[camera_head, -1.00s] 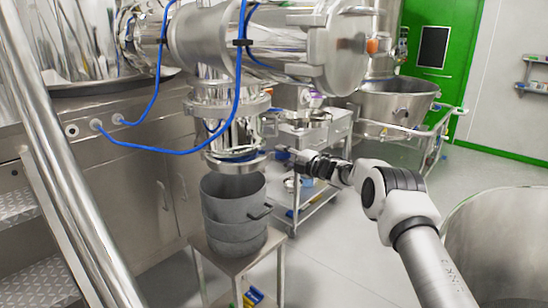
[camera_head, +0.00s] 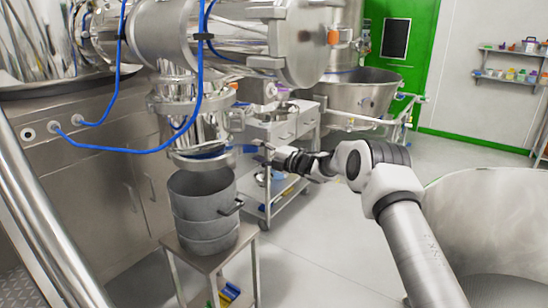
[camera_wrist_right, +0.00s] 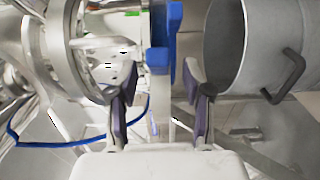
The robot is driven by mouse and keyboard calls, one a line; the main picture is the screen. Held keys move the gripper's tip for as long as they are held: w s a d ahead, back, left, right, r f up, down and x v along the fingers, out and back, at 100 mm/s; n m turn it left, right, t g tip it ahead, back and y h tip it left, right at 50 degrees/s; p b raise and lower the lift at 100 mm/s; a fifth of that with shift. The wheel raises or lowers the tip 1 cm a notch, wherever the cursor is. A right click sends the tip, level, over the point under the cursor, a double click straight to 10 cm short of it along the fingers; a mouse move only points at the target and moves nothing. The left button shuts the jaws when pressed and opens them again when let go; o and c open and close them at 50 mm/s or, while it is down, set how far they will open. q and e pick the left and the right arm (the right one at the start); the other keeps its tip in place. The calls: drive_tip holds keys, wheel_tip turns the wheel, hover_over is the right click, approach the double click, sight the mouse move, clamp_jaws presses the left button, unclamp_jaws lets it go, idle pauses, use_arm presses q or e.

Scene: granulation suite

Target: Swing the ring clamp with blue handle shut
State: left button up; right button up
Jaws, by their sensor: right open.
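The ring clamp (camera_head: 202,160) sits around the lower end of a steel outlet pipe, above a grey pot. In the right wrist view a blue part (camera_wrist_right: 158,61), apparently its handle, stands upright between the fingers. A second blue piece (camera_wrist_right: 174,18) is just beyond it. My right gripper (camera_head: 264,153) is to the right of the outlet; in the right wrist view the gripper (camera_wrist_right: 160,92) has its fingers spread wide, with no grip on the blue part. Whether the clamp's arms meet cannot be told. My left gripper is not in view.
The grey pot (camera_head: 203,212) with a side handle stands on a small steel table (camera_head: 205,262) under the outlet. A blue hose (camera_head: 130,150) hangs at the left. A cart (camera_head: 283,200) stands behind my right arm. Floor is clear in the middle.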

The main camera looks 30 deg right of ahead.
drive_tip(key=v, duration=0.8)
drive_tip(key=shift+s, duration=0.15)
drive_tip(key=shift+f, duration=0.25)
drive_tip(key=c, duration=0.7)
drive_tip(key=f, duration=0.1)
drive_tip(key=s+f, duration=0.1)
drive_tip(key=a+f+g, duration=0.1)
drive_tip(key=shift+s+f+h, duration=0.15)
drive_tip(key=shift+s+h, duration=0.1)
drive_tip(key=shift+h, duration=0.15)
clamp_jaws()
drive_tip(key=s+a+r+t+b, duration=0.1)
drive_tip(key=s+r+b, duration=0.3)
drive_tip(key=s, duration=0.1)
drive_tip(key=shift+y, duration=0.3)
drive_tip(key=x, duration=0.4)
drive_tip(key=d+p+x, duration=0.1)
drive_tip(key=x, duration=0.3)
drive_tip(key=w+d+p+x, duration=0.1)
drive_tip(key=x, duration=0.4)
drive_tip(key=shift+s+r, duration=0.15)
drive_tip(key=shift+r, duration=0.05)
drive_tip(key=shift+w+d, duration=0.25)
drive_tip(key=shift+w, duration=0.1)
